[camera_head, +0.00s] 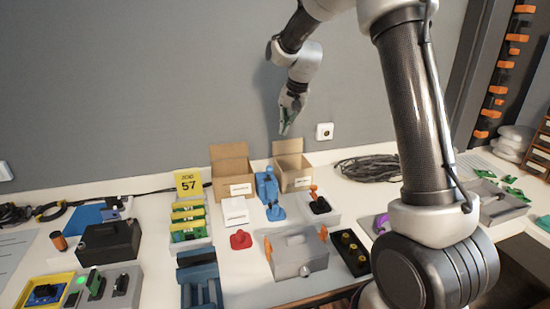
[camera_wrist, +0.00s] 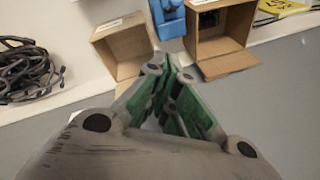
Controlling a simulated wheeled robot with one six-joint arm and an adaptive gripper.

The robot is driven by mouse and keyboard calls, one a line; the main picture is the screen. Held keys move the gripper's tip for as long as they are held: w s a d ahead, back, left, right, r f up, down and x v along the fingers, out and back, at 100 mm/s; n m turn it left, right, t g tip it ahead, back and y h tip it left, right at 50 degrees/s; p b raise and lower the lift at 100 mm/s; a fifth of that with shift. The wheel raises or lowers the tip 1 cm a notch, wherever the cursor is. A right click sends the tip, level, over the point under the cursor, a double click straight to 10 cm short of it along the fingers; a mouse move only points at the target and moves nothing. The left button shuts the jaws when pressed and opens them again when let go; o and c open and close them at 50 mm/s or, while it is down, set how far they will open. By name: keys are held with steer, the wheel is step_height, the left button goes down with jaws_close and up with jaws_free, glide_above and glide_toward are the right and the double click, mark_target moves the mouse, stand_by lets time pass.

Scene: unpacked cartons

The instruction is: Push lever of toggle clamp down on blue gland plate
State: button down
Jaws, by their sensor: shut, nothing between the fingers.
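My gripper (camera_head: 285,127) is shut and empty, with green fingers, raised in front of the grey wall above the cartons. In the wrist view its fingers (camera_wrist: 173,62) come together near the blue object. That upright blue object (camera_head: 267,186) stands between two open cartons; it also shows in the wrist view (camera_wrist: 168,18). A flat blue plate (camera_head: 85,220) lies at the left, with a small dark and grey part (camera_head: 111,214) at its right. I cannot tell which of these is the clamp on the gland plate.
Open cartons (camera_head: 230,170) (camera_head: 292,166) stand at the back of the white table. A grey lidded box (camera_head: 297,252), a red part (camera_head: 240,240) and a black case (camera_head: 108,243) stand further forward. Coiled black cable (camera_head: 370,169) lies to the right. The air around my gripper is clear.

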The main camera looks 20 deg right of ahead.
mark_target(269, 174)
steer(key=shift+m, duration=0.3)
steer(key=shift+s+a+f, duration=0.1)
steer(key=shift+a+f, duration=0.5)
steer(key=shift+f, duration=1.3)
steer(key=shift+s+a+f, duration=0.1)
steer(key=shift+a+f, duration=0.55)
steer(key=shift+f, duration=1.3)
steer(key=shift+a+f, duration=0.6)
steer(key=shift+f, duration=1.3)
steer(key=shift+s+a, duration=0.1)
